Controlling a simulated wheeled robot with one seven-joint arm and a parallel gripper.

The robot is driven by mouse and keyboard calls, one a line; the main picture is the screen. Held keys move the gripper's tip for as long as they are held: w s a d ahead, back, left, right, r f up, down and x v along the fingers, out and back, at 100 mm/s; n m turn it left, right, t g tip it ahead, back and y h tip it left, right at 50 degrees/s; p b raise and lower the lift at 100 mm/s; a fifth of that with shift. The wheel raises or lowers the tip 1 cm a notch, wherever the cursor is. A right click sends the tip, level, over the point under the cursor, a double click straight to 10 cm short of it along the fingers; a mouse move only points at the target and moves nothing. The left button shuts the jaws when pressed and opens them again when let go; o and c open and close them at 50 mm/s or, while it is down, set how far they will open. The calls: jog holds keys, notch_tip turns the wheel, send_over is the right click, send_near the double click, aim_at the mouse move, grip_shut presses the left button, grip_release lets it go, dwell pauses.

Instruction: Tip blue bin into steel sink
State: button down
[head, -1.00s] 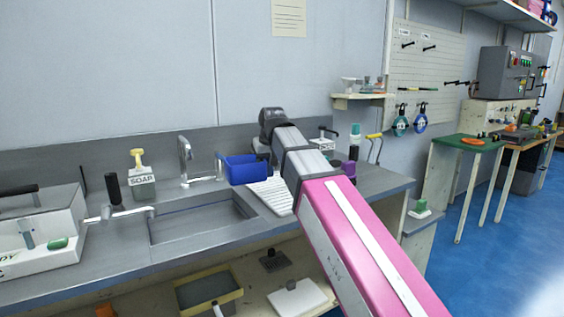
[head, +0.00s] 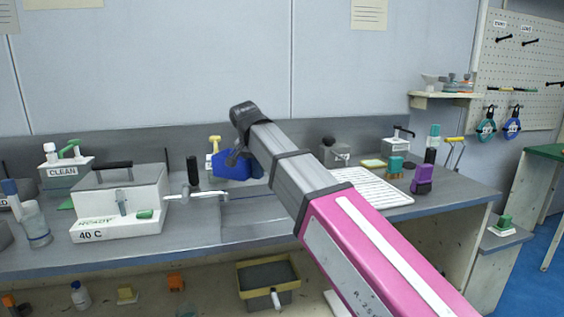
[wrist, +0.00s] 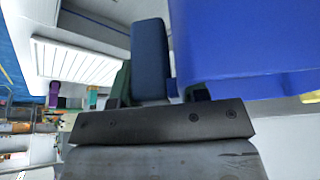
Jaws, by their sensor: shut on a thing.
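The blue bin (head: 232,167) hangs above the back of the counter in the head view, in front of the soap bottle (head: 215,141). In the wrist view the blue bin (wrist: 245,50) fills the upper right. The steel sink (head: 240,211) lies below and in front of the bin, partly hidden by my arm. The bin looks roughly upright; its contents are hidden.
A lever handle (head: 193,172) stands left of the sink beside a white bath labelled 40 C (head: 120,205). A white drying rack (head: 375,190) lies to the right, with a purple item (head: 422,179) beyond it. A yellow-rimmed tub (head: 268,275) is on the shelf below.

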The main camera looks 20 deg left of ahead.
aim_at(251, 175)
jog(key=shift+m, duration=0.6)
jog(key=s+a, duration=0.4)
jog(key=shift+s+a+r, duration=0.15)
jog(key=shift+s+a, duration=0.15)
jog(key=shift+a, duration=0.05)
jog(key=shift+s+a, duration=0.1)
jog(key=shift+s, duration=0.05)
jog(key=shift+w+d+f+g+y, duration=0.15)
jog(key=shift+f+g, duration=0.1)
jog(key=shift+f, duration=0.35)
jog(key=shift+w+d+f+g+y, duration=0.15)
jog(key=shift+f+g, duration=0.15)
jog(key=shift+f, duration=0.25)
jog(key=shift+w+d+f+g+y, duration=0.15)
jog(key=shift+f+g, duration=0.1)
jog(key=shift+f, duration=0.35)
jog(key=shift+w+d+f+m+g+y, duration=0.4)
jog(key=shift+w+d+f+g+y, duration=0.65)
jog(key=shift+g, duration=0.35)
jog(key=shift+w+f, duration=0.1)
jog(key=shift+w, duration=0.05)
jog(key=shift+w+d+f+g+y, duration=0.1)
jog(key=shift+w+f+g+y, duration=0.1)
jog(key=shift+g+y, duration=0.1)
jog(key=shift+w+d+f+g+y, duration=0.25)
jog(key=shift+w+d+g+y, duration=0.05)
jog(key=shift+w+g+y, duration=0.1)
